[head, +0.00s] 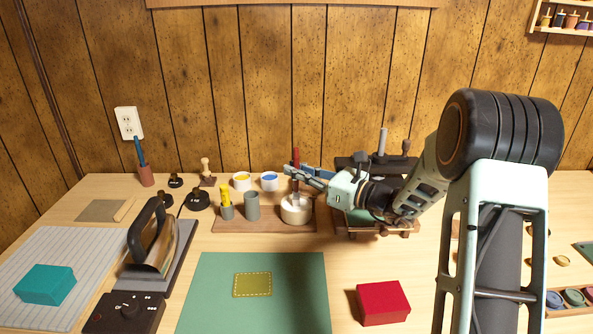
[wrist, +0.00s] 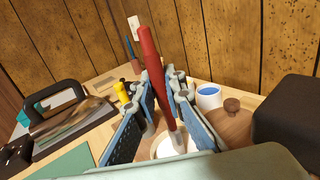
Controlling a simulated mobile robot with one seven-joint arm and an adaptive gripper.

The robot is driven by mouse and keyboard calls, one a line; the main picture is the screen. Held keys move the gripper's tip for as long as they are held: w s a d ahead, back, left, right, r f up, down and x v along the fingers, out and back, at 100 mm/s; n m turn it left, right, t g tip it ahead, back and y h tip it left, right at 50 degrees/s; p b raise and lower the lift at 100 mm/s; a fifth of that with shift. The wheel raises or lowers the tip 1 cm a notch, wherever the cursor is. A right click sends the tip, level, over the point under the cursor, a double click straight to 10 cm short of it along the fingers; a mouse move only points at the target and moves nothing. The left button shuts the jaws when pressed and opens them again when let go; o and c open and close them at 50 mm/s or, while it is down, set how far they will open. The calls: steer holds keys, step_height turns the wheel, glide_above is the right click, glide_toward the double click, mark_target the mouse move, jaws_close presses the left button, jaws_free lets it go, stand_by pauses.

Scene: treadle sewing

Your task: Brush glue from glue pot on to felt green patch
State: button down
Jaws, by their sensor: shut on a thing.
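My gripper (head: 296,172) is shut on a brush with a red handle (head: 296,157), held nearly upright above the glue pot (head: 296,212). The pot is round and whitish and stands at the right end of a wooden board. In the wrist view the red handle (wrist: 150,52) rises between the two blue-padded fingers, and its lower end runs down to the pale pot (wrist: 166,150). The bristles are hidden, so their depth in the pot cannot be told. An olive-green patch (head: 253,285) with a dashed border lies flat on a green sheet (head: 215,305).
Grey cups (head: 252,206) stand left of the pot on the board, with yellow (head: 242,181) and blue (head: 269,181) paint pots behind. An iron (head: 152,240) stands to the left. A red box (head: 383,302) is right of the sheet. A dark stand (head: 365,160) is behind my gripper.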

mark_target(296, 147)
stand_by(0.3)
step_height(296, 147, up, 7)
steer(key=p, duration=0.5)
steer(key=shift+f, duration=0.1)
stand_by(0.4)
